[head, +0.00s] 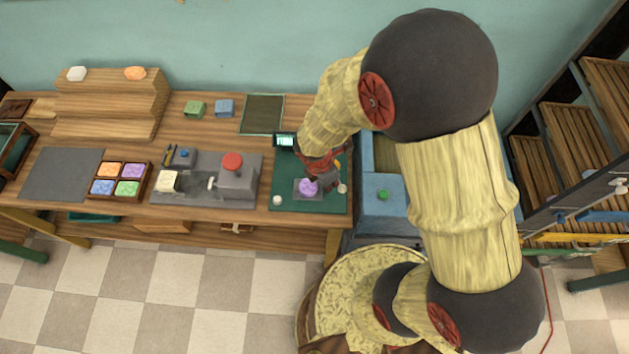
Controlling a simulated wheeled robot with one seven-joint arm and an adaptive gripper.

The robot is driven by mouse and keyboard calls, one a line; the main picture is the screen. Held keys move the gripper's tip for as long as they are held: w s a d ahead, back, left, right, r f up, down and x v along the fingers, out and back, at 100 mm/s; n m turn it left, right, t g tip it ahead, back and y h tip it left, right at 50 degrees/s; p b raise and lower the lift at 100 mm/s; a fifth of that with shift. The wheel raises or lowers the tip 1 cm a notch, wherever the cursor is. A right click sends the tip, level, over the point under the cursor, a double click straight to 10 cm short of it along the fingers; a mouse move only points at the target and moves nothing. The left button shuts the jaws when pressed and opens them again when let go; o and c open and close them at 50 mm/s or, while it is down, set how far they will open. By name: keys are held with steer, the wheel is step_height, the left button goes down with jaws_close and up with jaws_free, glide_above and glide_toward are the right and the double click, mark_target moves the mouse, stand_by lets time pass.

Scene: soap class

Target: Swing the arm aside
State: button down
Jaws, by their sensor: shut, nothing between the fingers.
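My arm (460,195) rises from my base at the bottom right, bends high up, and reaches down to the left over the workbench (180,130). My gripper (322,178) is above the dark green mat (288,202) at the bench's right end. It is shut and empty. A purple soap (308,187) sits on a small grey plate on the mat, right by the fingertips. I cannot tell whether the fingers touch it. My wrist hides part of the mat behind.
A small lit display (285,141) stands beside my wrist. A grey machine with a red knob (232,162) is to the left. A blue cabinet (384,200) is right of the mat, partly behind my arm. Wooden shelves (580,133) stand further right. Open floor lies in front.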

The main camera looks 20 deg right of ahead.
steer(key=w+d+n+p, duration=0.2)
steer(key=d+n+p, duration=0.1)
steer(key=d, duration=0.2)
steer(key=w+d+n+t+p, duration=0.1)
steer(key=w+d+n+p, duration=0.2)
steer(key=d, duration=0.3)
steer(key=shift+d+n+y, duration=0.3)
steer(key=shift+n+y, duration=0.1)
steer(key=shift+w, duration=0.1)
